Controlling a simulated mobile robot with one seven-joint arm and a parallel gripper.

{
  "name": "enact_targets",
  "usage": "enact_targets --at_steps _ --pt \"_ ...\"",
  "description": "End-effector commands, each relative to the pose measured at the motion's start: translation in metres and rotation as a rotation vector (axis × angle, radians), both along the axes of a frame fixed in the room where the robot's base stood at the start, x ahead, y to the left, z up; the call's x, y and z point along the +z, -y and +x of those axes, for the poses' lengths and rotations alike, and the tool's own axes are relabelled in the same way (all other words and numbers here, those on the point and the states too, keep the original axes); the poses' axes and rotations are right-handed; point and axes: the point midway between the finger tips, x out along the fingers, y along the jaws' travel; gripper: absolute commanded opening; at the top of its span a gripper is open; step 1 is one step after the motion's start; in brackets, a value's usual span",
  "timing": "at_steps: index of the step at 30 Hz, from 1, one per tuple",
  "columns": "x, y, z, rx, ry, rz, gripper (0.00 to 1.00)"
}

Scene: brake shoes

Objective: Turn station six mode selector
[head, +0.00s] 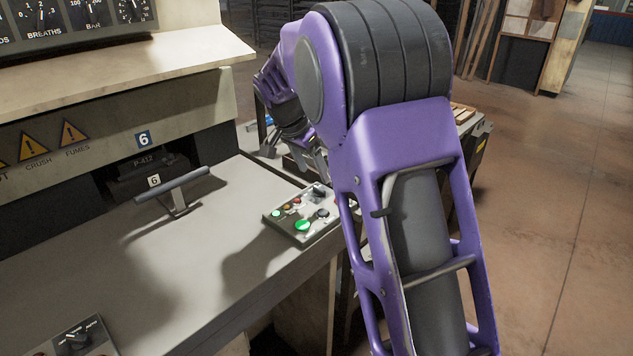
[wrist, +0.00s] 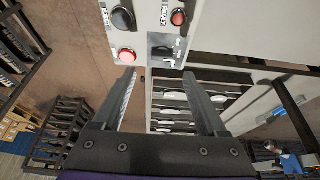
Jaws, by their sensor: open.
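The small control box (head: 288,229) by the station marked 6 sits at the right end of the grey bench, with green and red buttons and a black knob (head: 319,190) near its back corner. My gripper (head: 295,150) is open and empty, beyond and above the box. In the wrist view my gripper's fingers (wrist: 160,74) are apart with nothing between them. Ahead of them is a pale panel (wrist: 146,12) with a black knob (wrist: 122,18), red buttons (wrist: 127,55) and a dark switch (wrist: 163,50). I cannot tell for sure that it is the same box.
A T-shaped handle (head: 172,186) stands on the bench (head: 150,275) left of the box. Another knob panel (head: 76,338) is at the near left. A gauge housing (head: 75,22) overhangs the bench. The floor (head: 560,190) at right is clear.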

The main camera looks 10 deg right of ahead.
Motion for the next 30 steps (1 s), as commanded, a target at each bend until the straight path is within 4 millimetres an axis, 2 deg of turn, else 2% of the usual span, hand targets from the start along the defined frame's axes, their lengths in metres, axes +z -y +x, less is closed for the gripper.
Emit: enact_targets --at_steps 1,3,9,21,23,30 --pt "-0.013 0.004 0.002 -0.001 -0.003 0.000 0.75" --pt "-0.025 0.008 0.005 -0.001 -0.003 0.000 0.75" --pt "-0.049 0.015 0.011 0.000 -0.003 0.000 0.75" --pt "-0.056 0.018 0.014 0.001 0.000 0.000 0.75" --pt "-0.056 0.018 0.014 0.001 0.000 0.000 0.68" --pt "-0.056 0.018 0.014 0.001 0.000 0.000 0.25"
